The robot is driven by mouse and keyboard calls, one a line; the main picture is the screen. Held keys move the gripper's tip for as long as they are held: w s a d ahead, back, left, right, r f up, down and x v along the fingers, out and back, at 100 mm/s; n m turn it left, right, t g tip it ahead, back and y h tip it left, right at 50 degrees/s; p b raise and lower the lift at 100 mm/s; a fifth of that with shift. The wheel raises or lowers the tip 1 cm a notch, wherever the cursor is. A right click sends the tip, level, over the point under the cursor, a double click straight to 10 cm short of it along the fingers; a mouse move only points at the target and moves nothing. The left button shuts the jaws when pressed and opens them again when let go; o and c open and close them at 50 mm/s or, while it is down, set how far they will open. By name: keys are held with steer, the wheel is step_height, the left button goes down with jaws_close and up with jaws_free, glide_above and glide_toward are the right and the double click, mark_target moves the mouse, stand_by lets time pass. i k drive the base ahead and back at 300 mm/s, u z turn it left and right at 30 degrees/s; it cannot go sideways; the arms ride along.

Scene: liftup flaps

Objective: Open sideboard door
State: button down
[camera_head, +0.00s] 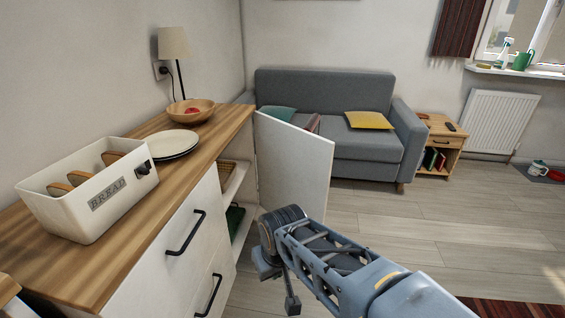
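The sideboard (172,236) is white with a wooden top and stands along the left wall. Its white door (293,165) at the far end stands swung well out from the front. The opening beside it shows a shelf and a dark green thing (234,217) inside. No handle shows on the visible face of the door. My gripper (277,284) is low in front of the sideboard, on the near side of the open door. It appears apart from the door and nothing is seen in it. The view does not show clearly how far its fingers are apart.
A bread box (88,205), plates (172,145), a bowl (190,111) and a lamp (174,46) stand on the top. Black handles (186,233) project from the nearer front. A grey sofa (325,92) stands behind the door.

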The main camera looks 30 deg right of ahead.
mark_target(294, 164)
steer(key=u, duration=2.6)
steer(key=k, duration=1.2)
steer(key=z, duration=1.35)
steer(key=i, duration=1)
steer(key=z, duration=0.05)
